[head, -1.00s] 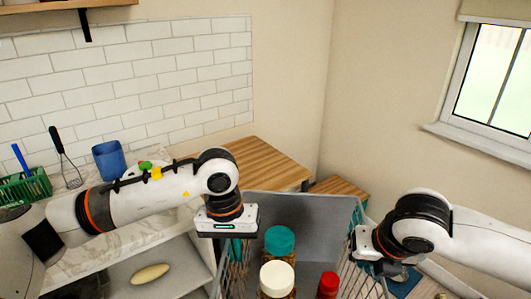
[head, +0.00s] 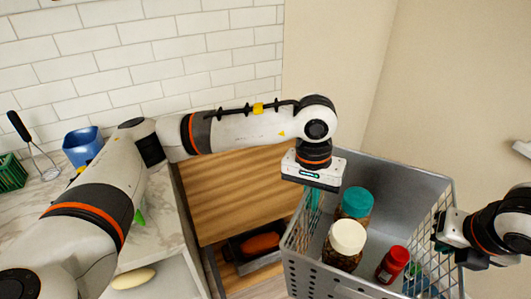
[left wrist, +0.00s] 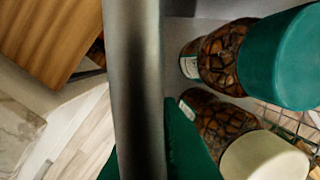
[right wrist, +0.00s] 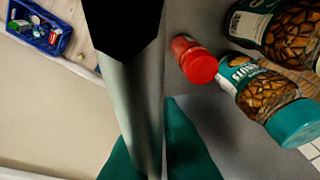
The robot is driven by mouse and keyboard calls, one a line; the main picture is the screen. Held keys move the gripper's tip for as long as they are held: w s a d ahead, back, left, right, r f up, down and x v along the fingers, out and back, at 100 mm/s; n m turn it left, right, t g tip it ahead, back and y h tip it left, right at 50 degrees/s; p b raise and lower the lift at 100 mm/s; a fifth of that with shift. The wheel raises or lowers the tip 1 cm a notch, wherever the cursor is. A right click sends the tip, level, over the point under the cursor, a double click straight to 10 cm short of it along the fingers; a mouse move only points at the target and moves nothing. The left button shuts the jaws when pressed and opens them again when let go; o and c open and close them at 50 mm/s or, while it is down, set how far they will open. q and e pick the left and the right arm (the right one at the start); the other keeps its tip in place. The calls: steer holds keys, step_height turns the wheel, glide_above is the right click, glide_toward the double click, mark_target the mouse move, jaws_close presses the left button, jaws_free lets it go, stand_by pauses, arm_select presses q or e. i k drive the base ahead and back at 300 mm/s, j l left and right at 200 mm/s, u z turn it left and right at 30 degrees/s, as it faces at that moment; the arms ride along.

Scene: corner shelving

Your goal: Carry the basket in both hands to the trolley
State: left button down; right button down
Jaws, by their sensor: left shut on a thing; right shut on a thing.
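The grey wire-sided basket (head: 398,172) hangs in front of me in the head view, right of centre. It holds a jar with a teal lid (head: 357,202), a jar with a white lid (head: 346,240) and a small red-lidded jar (head: 393,263). My left gripper (head: 313,196) is shut on its left rim, and my right gripper (head: 442,240) on its right rim. In the left wrist view the basket rim (left wrist: 135,70) runs between the teal fingers; the right wrist view shows the same for its rim (right wrist: 138,105). I cannot make out a trolley.
The marble counter (head: 165,215) holds a blue cup (head: 82,147). A blue crate (right wrist: 40,28) shows in the right wrist view. Bare wall lies behind the basket.

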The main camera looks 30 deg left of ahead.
mark_target(250, 166)
steer(key=i+u, duration=0.45)
steer(key=i, duration=0.15)
steer(key=i+l+u, duration=0.2)
steer(key=i+u, duration=0.2)
steer(key=i, duration=0.25)
steer(key=i+u, duration=0.2)
steer(key=u, duration=0.2)
steer(key=i+u, duration=0.15)
steer(key=u, duration=0.25)
